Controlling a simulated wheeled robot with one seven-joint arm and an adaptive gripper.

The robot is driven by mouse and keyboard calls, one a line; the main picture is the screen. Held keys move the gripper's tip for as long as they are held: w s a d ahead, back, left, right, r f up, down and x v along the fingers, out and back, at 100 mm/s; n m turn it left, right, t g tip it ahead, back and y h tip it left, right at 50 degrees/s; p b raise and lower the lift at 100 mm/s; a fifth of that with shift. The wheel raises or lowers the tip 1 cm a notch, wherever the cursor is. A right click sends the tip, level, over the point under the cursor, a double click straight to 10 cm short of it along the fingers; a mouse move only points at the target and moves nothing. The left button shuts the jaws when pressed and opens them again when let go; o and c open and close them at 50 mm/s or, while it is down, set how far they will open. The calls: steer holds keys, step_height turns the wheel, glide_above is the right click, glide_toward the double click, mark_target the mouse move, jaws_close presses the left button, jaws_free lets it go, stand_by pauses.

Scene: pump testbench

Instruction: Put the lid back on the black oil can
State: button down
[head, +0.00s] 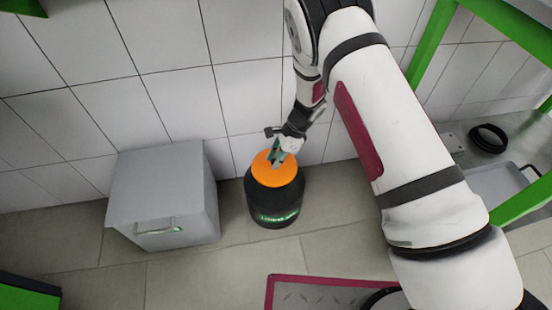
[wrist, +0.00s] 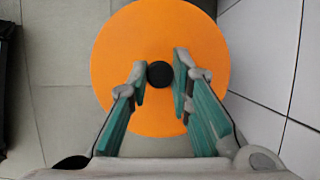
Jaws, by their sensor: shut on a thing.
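The black oil can (head: 273,207) stands upright on the floor near the tiled wall, right of the grey box. The round orange lid (head: 264,178) is at the can's top, over its opening; I cannot tell whether it sits fully down. In the wrist view the lid (wrist: 120,50) fills the middle and hides the can below. My gripper (head: 278,160) is above the lid, pointing down. Its green fingers in the wrist view (wrist: 160,80) are closed on the lid's black knob (wrist: 160,73), one on each side.
A grey box (head: 160,195) with a handle stands close to the left of the can. The tiled wall (head: 170,45) is just behind. A red-framed mat (head: 330,281) lies in front. Green framing (head: 432,40) and a metal tray (head: 500,185) are at the right.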

steer(key=c, duration=0.9)
jaws_free()
steer(key=shift+r+p, duration=2.6)
steer(key=shift+r, duration=0.9)
jaws_close()
steer(key=shift+f, duration=0.2)
